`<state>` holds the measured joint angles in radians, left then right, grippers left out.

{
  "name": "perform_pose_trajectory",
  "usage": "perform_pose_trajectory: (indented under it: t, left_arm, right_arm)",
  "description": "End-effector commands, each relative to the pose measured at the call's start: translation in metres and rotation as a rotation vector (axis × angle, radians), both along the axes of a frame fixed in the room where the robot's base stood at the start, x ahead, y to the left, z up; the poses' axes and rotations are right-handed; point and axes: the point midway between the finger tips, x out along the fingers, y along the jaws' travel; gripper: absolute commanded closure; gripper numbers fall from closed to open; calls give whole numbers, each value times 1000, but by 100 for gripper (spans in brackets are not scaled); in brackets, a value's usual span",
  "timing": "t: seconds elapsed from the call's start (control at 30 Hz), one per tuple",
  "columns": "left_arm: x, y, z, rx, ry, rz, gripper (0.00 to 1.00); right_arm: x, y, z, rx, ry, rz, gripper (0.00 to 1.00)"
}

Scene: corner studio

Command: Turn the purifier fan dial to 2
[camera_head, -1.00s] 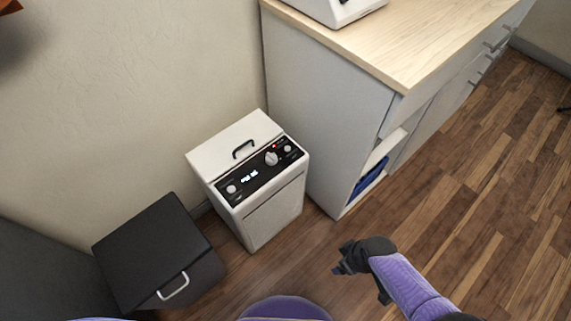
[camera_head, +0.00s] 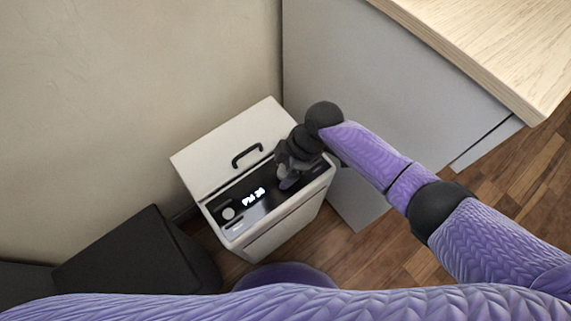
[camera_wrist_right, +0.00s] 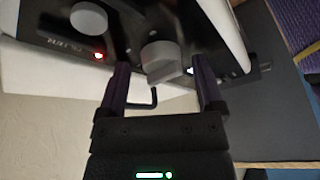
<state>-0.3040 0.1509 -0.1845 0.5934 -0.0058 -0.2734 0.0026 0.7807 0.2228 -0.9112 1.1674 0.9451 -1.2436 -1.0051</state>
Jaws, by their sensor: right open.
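The white purifier (camera_head: 222,150) stands against the wall, with a black control panel on its top front edge and a lit display (camera_head: 254,197). My right gripper (camera_head: 287,178) is over the right part of the panel and hides most of the dial in the head view. In the right wrist view the pale fan dial (camera_wrist_right: 160,60) sits between the two open fingers of the right gripper (camera_wrist_right: 162,85). I cannot tell whether the fingers touch it, and I cannot read its setting. My left gripper is not in view.
A smaller round knob (camera_wrist_right: 89,17) and a red light (camera_wrist_right: 98,55) show on the panel. A black handle (camera_head: 247,155) stands on the lid. A black bin (camera_head: 140,255) is to the left. A grey cabinet (camera_head: 390,85) rises close on the right.

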Motion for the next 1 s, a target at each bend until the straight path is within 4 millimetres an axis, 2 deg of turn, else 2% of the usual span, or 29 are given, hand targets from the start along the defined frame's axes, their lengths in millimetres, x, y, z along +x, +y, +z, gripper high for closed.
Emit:
perform_pose_trajectory:
  t: [0.1,0.5,0.77,1.0]
  left_arm:
    - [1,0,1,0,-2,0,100]
    - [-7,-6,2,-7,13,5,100]
    - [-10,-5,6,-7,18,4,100]
    - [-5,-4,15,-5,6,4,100]
  right_arm:
    - [0,0,1,1,-1,0,14]
    - [0,0,1,0,-2,-1,99]
    - [0,-1,2,-3,-1,-22,100]
    - [0,-2,4,-3,-2,-124,100]
